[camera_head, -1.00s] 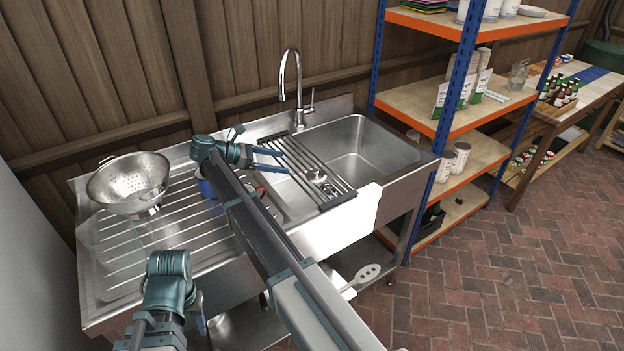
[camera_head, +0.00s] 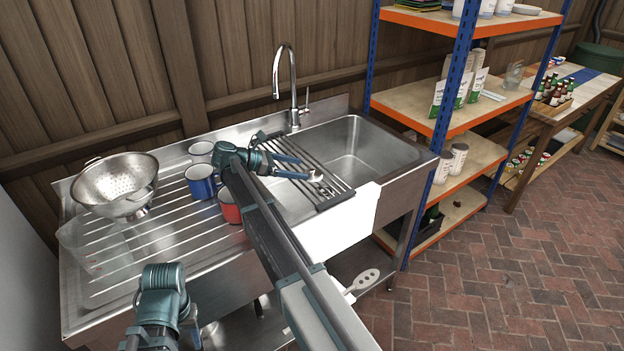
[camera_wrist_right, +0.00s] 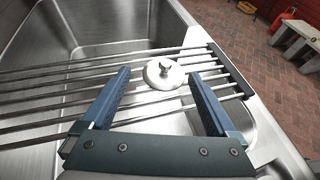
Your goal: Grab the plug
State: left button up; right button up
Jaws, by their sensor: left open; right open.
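My right gripper (camera_head: 305,168) is open and empty above the rack. In the right wrist view its blue fingers (camera_wrist_right: 160,75) point at the plug, which appears between the fingertips; whether they touch it I cannot tell. My left gripper (camera_head: 190,325) is open, low at the bottom left in front of the sink unit, and only partly visible.
A colander (camera_head: 115,180) stands on the drainboard at left. A blue mug (camera_head: 200,182), a red mug (camera_head: 229,207) and a pale mug (camera_head: 201,151) stand near my right arm. The tap (camera_head: 293,85) rises behind the rack. The sink basin (camera_head: 350,150) is empty.

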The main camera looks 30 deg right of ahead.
aim_at(312, 170)
jog(key=shift+s+b+x, duration=0.25)
jog(key=shift+b+x, duration=0.15)
jog(key=shift+x, duration=0.8)
jog(key=shift+s+b+x, duration=0.25)
jog(key=shift+b+x, duration=0.15)
jog(key=shift+x, duration=0.8)
jog(key=shift+d, duration=0.25)
grip_shut()
jog(key=shift+a, duration=0.1)
jog(key=shift+r, duration=0.1)
